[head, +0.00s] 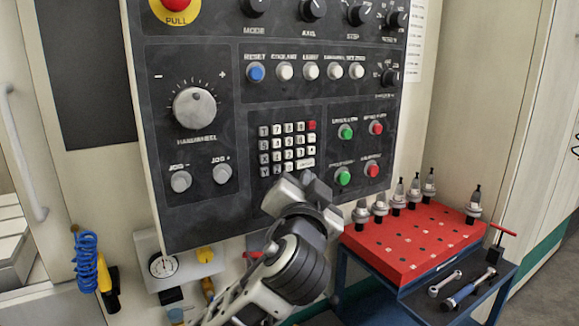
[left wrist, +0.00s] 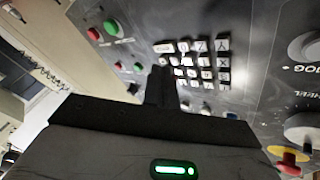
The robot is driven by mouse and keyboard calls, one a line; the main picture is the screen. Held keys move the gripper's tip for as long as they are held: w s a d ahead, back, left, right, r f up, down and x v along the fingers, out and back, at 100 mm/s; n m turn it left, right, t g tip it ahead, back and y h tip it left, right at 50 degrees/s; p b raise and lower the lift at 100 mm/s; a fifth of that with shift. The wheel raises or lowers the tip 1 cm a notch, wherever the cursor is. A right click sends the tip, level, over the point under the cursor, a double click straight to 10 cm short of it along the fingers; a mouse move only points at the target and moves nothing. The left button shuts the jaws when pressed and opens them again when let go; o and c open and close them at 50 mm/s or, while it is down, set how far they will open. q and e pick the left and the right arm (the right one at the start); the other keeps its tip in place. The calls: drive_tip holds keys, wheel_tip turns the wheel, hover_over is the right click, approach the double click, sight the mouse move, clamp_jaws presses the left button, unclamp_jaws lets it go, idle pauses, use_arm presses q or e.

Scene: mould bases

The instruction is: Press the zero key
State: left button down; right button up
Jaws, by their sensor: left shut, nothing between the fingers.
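A keypad with rows of small white keys and one red key (head: 312,125) sits low in the middle of the dark control panel (head: 235,210). Its white keys (head: 288,141) carry labels, mostly too small to read; I cannot single out the zero key. My left gripper (head: 306,179) is just below the keypad in the head view, shut and empty. In the left wrist view its dark fingers (left wrist: 161,86) reach up beside the lower-left part of the keypad keys (left wrist: 196,62). Contact with a key cannot be told. My right gripper is not in view.
Green and red buttons (head: 345,131) sit right of the keypad, a handwheel (head: 194,107) left, and a row of buttons including blue (head: 256,72) above. A red tool tray (head: 400,243) with several tool holders stands lower right. A dial gauge (head: 162,265) is lower left.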

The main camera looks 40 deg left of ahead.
use_arm(q)
drive_tip(key=shift+s+d, duration=0.25)
drive_tip(key=shift+d, duration=0.3)
drive_tip(key=shift+s+d, duration=0.2)
drive_tip(key=shift+d, duration=0.3)
drive_tip(key=shift+f, duration=0.1)
idle(1.3)
drive_tip(key=s+d+f+m+g+h, duration=0.15)
drive_tip(key=d+f+h, duration=0.25)
drive_tip(key=f, duration=0.8)
drive_tip(key=d+f+m+g+h, duration=0.1)
drive_tip(key=d+f+m+h, duration=0.25)
drive_tip(key=f, duration=0.85)
drive_tip(key=s+d+f+n+g+h, duration=0.1)
drive_tip(key=s+d+f+g+h, duration=0.1)
drive_tip(key=s+f, duration=0.6)
drive_tip(key=s+d+f+n+g+h, duration=0.1)
drive_tip(key=s+d+f+n+h, duration=0.1)
drive_tip(key=s+f, duration=0.5)
wheel_tip(320, 180, down, 2)
drive_tip(key=shift+s+d+f+n+g+h, duration=0.2)
drive_tip(key=shift+s+d+n+g+h, duration=0.15)
drive_tip(key=shift+d+h, duration=0.25)
